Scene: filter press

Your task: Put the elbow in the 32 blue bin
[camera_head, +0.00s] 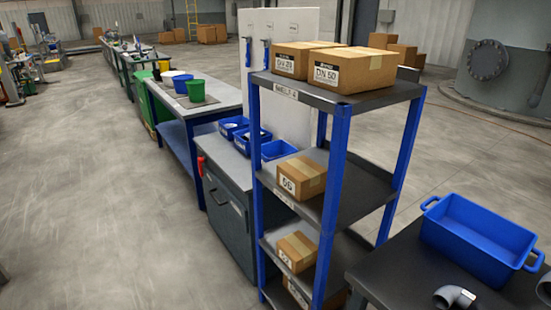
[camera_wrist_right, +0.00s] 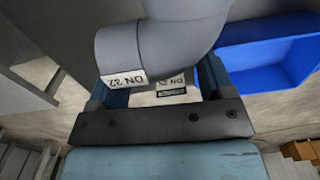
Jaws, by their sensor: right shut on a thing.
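In the right wrist view, my right gripper (camera_wrist_right: 161,85) is shut on a large grey pipe elbow (camera_wrist_right: 165,40) with a white label reading DN 32. The elbow curves across the top of the view and hides part of the fingers. A blue bin (camera_wrist_right: 265,62) lies beyond it to the right; its label is not visible. In the head view, several small blue bins (camera_head: 276,149) stand on the grey cabinet behind the shelf, their numbers unreadable. Neither gripper shows in the head view.
A shelf rack (camera_head: 340,150) with cardboard boxes (camera_head: 357,70) stands centre right. A dark table (camera_head: 405,262) at the lower right bears a blue handled crate (camera_head: 470,240) and another grey elbow (camera_head: 455,297). The floor at left is clear.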

